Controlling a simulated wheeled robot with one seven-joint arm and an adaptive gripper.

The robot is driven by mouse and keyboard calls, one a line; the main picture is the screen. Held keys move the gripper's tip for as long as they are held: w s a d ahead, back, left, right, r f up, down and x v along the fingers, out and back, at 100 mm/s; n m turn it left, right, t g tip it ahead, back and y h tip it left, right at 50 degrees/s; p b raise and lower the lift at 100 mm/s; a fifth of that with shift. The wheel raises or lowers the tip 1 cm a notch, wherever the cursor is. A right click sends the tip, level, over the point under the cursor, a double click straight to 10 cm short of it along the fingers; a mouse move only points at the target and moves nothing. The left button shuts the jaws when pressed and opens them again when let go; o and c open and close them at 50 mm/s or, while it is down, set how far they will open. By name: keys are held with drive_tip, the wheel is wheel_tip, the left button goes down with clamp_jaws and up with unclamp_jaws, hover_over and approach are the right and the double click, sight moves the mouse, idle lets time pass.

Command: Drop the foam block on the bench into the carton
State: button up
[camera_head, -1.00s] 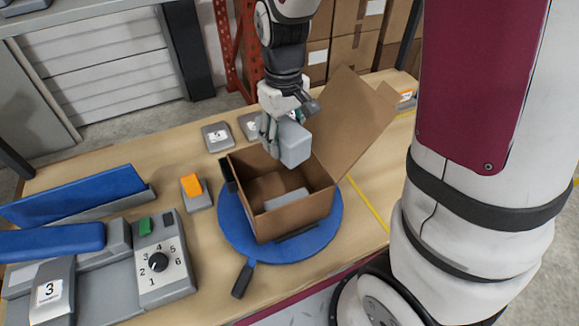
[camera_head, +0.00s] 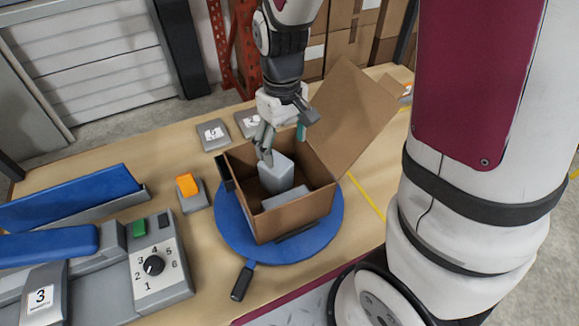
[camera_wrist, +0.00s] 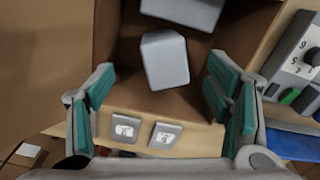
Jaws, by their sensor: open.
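A light grey foam block (camera_head: 276,174) is inside the open cardboard carton (camera_head: 295,222), standing tilted beside a second grey block (camera_head: 285,198) on the carton floor. My gripper (camera_head: 284,141) is above the carton with its fingers spread. In the wrist view, the foam block (camera_wrist: 165,62) lies beyond and between my open fingers (camera_wrist: 162,88), with clear gaps on both sides. The second block (camera_wrist: 183,10) shows at the top edge there. I cannot tell whether the foam block touches the carton floor.
The carton sits on a blue round turntable (camera_head: 229,226) with a black handle (camera_head: 241,284). Its flap (camera_head: 352,112) stands up at the right. An orange button (camera_head: 187,184), a dial panel (camera_head: 158,265) and blue chutes (camera_head: 75,195) are to the left. Numbered grey pads (camera_head: 213,134) lie behind.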

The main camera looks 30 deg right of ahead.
wheel_tip(320, 180, up, 12)
idle(0.6)
drive_tip(key=s+r+m+t, duration=0.3)
drive_tip(key=s+r+t, duration=0.2)
drive_tip(key=s, duration=0.8)
wheel_tip(320, 180, up, 3)
drive_tip(key=shift+f+t, duration=0.2)
drive_tip(key=shift+t, duration=0.1)
idle(0.4)
